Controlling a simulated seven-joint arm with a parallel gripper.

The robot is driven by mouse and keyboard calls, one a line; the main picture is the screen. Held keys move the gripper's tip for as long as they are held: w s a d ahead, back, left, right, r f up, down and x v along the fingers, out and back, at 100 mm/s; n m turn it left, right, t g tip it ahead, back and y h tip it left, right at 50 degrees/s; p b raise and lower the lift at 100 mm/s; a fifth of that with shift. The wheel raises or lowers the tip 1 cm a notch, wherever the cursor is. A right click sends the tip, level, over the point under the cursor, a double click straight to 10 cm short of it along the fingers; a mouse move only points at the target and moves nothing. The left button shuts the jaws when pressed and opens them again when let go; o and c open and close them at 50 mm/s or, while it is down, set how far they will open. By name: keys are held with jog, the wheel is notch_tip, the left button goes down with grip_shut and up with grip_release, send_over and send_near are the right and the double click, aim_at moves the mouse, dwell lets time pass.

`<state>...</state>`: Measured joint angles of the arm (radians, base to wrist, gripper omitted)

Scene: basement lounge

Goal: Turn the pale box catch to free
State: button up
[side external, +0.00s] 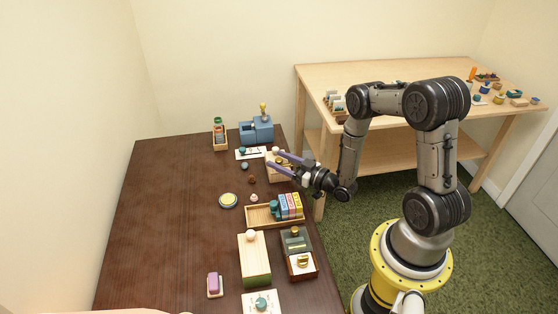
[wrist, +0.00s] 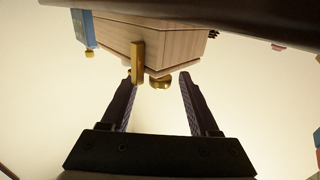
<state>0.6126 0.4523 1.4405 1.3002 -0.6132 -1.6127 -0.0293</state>
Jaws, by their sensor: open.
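The pale wooden box (wrist: 175,45) fills the upper middle of the wrist view, which looks upside down, with the dark table along its top edge. A brass bar-shaped catch (wrist: 137,62) stands upright in the picture on the box front, and a round brass knob (wrist: 160,83) is beside it. My gripper (wrist: 157,79) is open and empty, its two dark fingers pointing at the box front with the catch and knob between or just beyond the tips. In the side view my gripper (side external: 273,159) is over the pale box (side external: 283,174) and partly hides it; the catch cannot be made out there.
A blue block-like device (side external: 256,132) and a narrow wooden rack (side external: 220,137) stand behind. A tray of coloured blocks (side external: 262,217), a tall pale box (side external: 254,260) and a dark-topped box (side external: 298,254) are nearer the camera. The table's left side (side external: 165,210) is clear.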

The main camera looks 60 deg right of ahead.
jog(key=shift+w, duration=0.3)
grip_shut()
